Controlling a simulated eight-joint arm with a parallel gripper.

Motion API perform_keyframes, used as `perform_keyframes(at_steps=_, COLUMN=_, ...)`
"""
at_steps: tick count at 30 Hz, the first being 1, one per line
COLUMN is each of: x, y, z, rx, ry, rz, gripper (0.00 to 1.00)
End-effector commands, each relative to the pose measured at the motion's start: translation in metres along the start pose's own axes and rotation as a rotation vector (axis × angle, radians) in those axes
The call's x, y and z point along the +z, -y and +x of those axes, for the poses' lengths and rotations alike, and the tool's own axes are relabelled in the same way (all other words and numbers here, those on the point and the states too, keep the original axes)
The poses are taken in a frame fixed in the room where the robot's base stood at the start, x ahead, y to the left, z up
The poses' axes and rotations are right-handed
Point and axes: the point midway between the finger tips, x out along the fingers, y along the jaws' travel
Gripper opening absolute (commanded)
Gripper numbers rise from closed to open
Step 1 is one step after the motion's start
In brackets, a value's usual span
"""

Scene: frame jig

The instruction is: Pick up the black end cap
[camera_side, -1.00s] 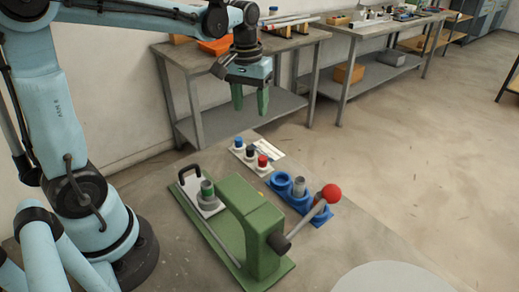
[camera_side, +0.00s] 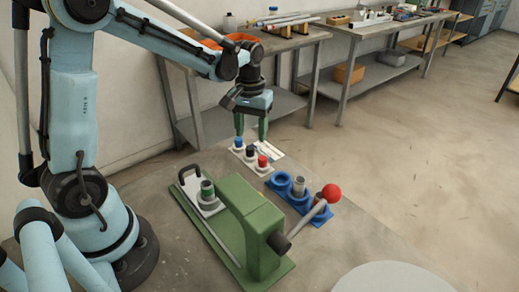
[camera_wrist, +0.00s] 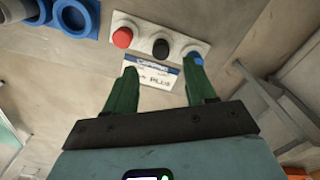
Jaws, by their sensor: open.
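The black end cap (camera_side: 250,151) sits in the middle of a white strip (camera_side: 242,155), between a blue cap (camera_side: 238,142) and a red cap (camera_side: 262,161). In the wrist view the black cap (camera_wrist: 160,48) lies beyond the fingertips, between the red cap (camera_wrist: 122,38) and the blue cap (camera_wrist: 195,58). My gripper (camera_side: 251,136) has its green fingers apart, with nothing between them, above the far side of the strip. In the wrist view my gripper (camera_wrist: 161,80) is open, its right fingertip close to the blue cap in the picture.
A green press (camera_side: 262,235) with a red-knobbed lever stands in front. A blue fixture (camera_side: 312,213) with round sockets is to the right of the strip. A printed card (camera_wrist: 155,73) lies beside the strip. Workbenches stand behind.

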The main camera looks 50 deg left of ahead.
Motion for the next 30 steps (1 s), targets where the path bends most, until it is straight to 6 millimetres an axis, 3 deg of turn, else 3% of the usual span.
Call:
perform_keyframes(at_steps=9, x=0.002, y=0.002, z=0.039, rx=0.0, ry=0.0, rz=0.0, gripper=0.55)
perform_keyframes(at_steps=19, x=0.003, y=0.002, z=0.044, rx=0.0, ry=0.0, rz=0.0, gripper=0.55)
perform_keyframes(at_steps=30, x=0.003, y=0.002, z=0.043, rx=0.0, ry=0.0, rz=0.0, gripper=0.0)
